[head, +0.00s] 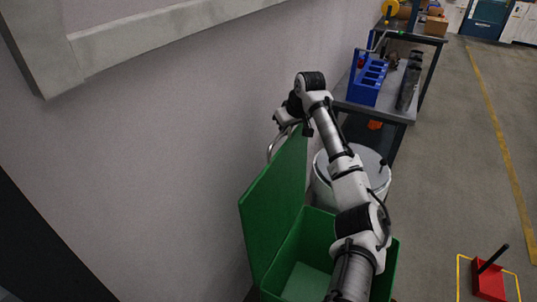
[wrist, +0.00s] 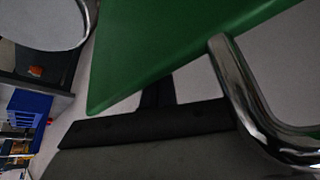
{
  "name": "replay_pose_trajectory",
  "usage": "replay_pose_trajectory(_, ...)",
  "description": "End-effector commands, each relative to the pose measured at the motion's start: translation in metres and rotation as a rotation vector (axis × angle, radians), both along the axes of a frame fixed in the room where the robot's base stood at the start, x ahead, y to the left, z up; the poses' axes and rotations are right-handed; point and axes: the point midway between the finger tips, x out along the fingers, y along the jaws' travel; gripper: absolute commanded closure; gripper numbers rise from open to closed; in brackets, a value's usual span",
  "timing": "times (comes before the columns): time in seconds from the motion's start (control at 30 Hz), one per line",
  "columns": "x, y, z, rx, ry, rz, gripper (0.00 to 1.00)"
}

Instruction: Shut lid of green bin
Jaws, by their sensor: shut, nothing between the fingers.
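The green bin (head: 318,222) stands at the bottom of the head view, with its inside showing. Its green lid (head: 272,200) is open and stands steeply up on the left, by the wall. The lid also fills the top of the wrist view (wrist: 170,45). A curved chrome handle (head: 274,144) shows at the lid's far upper edge, and large at the right of the wrist view (wrist: 238,90). My gripper (head: 281,117) is shut and empty, near the lid's top edge on the wall side. Its dark fingers (wrist: 157,92) show below the lid; contact cannot be told.
A grey wall (head: 190,130) runs close along the left. A white drum (head: 322,185) stands just behind the bin. Beyond it is a dark table (head: 385,113) with a blue rack (head: 367,85).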

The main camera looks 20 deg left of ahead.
Motion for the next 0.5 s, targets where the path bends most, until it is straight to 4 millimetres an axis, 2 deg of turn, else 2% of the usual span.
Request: replay_pose_trajectory(0.5, -0.010, -0.052, 0.004, 0.000, 0.000, -0.001, 1.00)
